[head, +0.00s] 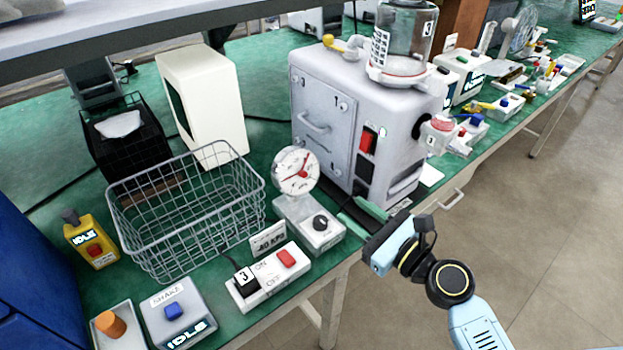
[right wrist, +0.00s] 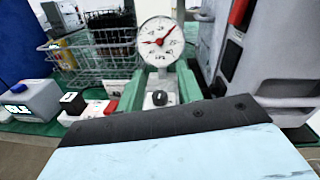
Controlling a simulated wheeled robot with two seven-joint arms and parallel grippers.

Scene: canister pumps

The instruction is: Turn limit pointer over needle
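A round white gauge (head: 296,171) with red hands stands on a small grey base (head: 291,207) near the bench's front edge. In the right wrist view, the dial (right wrist: 160,41) shows red marks to the left and upper right; I cannot tell pointer from needle. A black knob (head: 320,222) sits on the base and also shows in the right wrist view (right wrist: 160,98). My right gripper (head: 358,217) is open and empty, to the right of the knob and apart from it. Its green fingers flank the knob in the wrist view. My left gripper is not in view.
A label reading about -40 kPa (head: 268,240) and a switch box (head: 269,278) stand left of the base. A wire basket (head: 185,205) is behind them. A large grey pump cabinet (head: 322,87) rises behind the gripper. The bench edge is close by.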

